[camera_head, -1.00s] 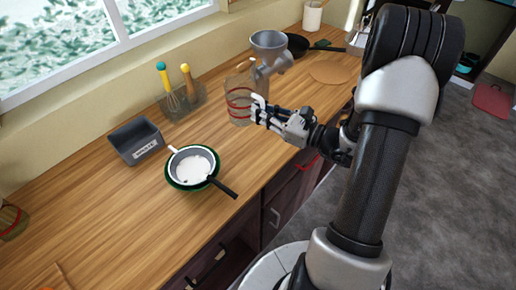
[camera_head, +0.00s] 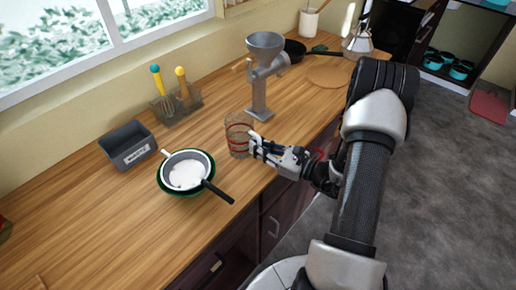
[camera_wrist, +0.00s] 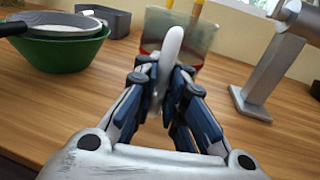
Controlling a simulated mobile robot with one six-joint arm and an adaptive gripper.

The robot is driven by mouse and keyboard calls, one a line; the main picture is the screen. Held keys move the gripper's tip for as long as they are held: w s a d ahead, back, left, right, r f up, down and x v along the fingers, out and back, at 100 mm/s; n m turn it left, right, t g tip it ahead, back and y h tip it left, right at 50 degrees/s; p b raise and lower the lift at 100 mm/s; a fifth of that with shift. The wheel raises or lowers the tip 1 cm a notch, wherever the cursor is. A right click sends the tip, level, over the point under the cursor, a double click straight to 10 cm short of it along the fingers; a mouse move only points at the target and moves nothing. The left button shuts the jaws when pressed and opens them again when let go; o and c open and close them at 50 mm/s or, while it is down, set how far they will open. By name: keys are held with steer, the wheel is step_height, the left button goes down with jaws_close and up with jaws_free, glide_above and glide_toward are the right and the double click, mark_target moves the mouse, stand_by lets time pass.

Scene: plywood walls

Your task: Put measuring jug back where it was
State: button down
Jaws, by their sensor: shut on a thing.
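The measuring jug (camera_head: 238,134) is clear with red bands. It is upright on or just above the wooden counter, between the pan and the grey metal grinder; I cannot tell whether its base touches. My gripper (camera_head: 254,142) is shut on its handle from the right. In the wrist view my gripper (camera_wrist: 165,85) closes around the pale handle (camera_wrist: 172,45), and the fingers hide much of the jug.
A grey labelled bin (camera_head: 128,146) and a clear utensil holder (camera_head: 177,104) stand behind. The grinder (camera_head: 262,80) stands close behind the jug. The counter's left front is clear.

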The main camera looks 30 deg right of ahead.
steer(key=c, duration=2.2)
jaws_free()
steer(key=shift+f, duration=0.15)
steer(key=o, duration=0.5)
steer(key=shift+o, duration=0.2)
